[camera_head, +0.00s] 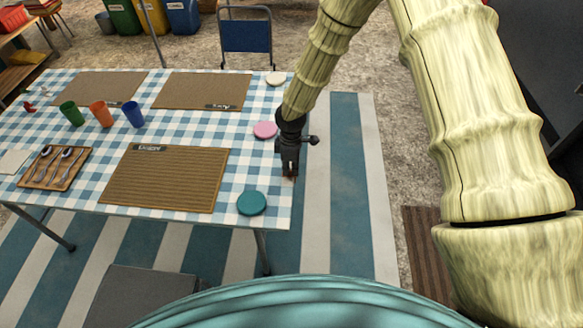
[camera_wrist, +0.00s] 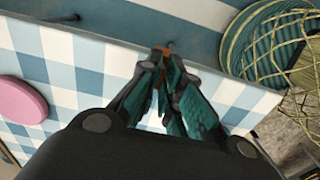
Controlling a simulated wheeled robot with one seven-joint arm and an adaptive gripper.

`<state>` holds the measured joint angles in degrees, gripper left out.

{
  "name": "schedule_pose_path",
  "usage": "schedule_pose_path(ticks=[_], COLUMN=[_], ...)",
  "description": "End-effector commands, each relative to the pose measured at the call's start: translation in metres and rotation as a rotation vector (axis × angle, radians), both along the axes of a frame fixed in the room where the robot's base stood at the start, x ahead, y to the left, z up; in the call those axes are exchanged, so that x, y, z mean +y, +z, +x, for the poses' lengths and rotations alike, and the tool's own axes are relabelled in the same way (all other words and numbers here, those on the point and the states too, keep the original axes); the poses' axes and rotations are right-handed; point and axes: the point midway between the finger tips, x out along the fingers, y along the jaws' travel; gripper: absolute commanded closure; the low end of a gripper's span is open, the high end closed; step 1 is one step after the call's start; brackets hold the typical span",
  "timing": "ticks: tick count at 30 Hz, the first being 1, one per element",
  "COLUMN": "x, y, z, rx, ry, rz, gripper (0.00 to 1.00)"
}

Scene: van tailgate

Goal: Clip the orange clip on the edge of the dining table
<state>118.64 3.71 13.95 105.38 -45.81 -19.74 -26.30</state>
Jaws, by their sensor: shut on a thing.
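The dining table (camera_head: 232,180) has a blue-and-white checked cloth, and its edge also shows in the wrist view (camera_wrist: 80,52). My gripper (camera_head: 289,174) is at the table's right edge in the head view, pointing down. In the wrist view my gripper (camera_wrist: 164,58) has its fingers close together on the orange clip (camera_wrist: 161,72). Only a small orange part of the clip shows between the fingertips; the rest is hidden. The fingertips overlap the table edge in the picture. I cannot tell whether the clip's jaws are around the edge or just beside it.
A pink disc (camera_head: 265,130) lies near the gripper, with a teal disc (camera_head: 251,203) at the front corner. Placemats (camera_head: 165,180), several cups (camera_head: 101,114) and a cutlery tray (camera_head: 57,167) stand farther left. The striped rug (camera_head: 346,190) beside the table is clear.

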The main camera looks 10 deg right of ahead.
Motion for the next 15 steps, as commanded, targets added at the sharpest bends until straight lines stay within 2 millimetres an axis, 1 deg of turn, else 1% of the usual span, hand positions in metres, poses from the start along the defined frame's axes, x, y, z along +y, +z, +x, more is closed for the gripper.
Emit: schedule_pose_path(ticks=[5, 6, 10, 15], x=[0.0000, 0.0000, -0.0001, -0.0001], y=[0.0000, 0.0001, 0.0001, 0.0001], z=[0.0001, 0.0001, 0.0001, 0.0001], rx=[0.000, 0.000, 0.000, 0.000], ry=[0.000, 0.000, 0.000, 0.000], rz=[0.000, 0.000, 0.000, 0.000], gripper=[1.00, 0.92, 0.68, 0.68])
